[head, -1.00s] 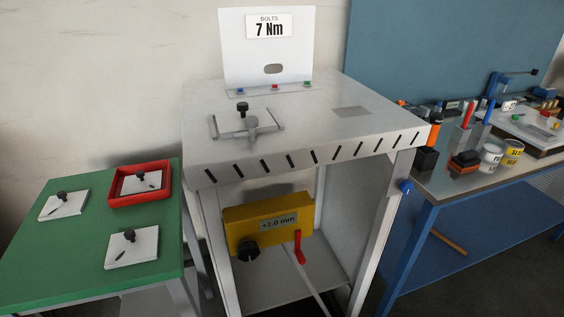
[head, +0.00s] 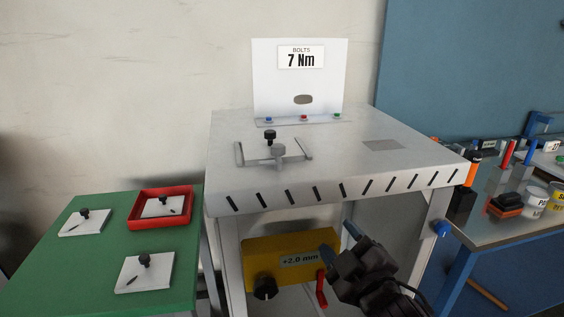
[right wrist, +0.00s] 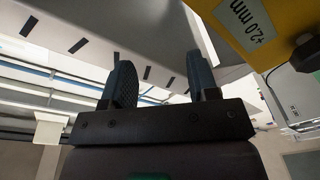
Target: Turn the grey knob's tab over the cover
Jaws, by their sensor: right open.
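The grey knob (head: 278,151) stands at the front of a grey U-shaped holder (head: 239,154) on the white bench top. Its tab is too small to make out, so I cannot tell which way it points. A black knob (head: 270,135) stands just behind it; a cover under it is hard to tell from the pale top. My right gripper (head: 341,244) is open and empty, low in front of the bench, below its striped front edge and well apart from the grey knob. The right wrist view shows its two fingers apart (right wrist: 162,80). My left gripper is not in view.
A yellow box (head: 262,252) with a "+2.0 mm" display and red lever (head: 321,289) hangs under the bench, close to my right gripper. A white "7 Nm" panel (head: 270,80) stands behind. The green table (head: 90,255) holds white plates and a red tray (head: 190,211).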

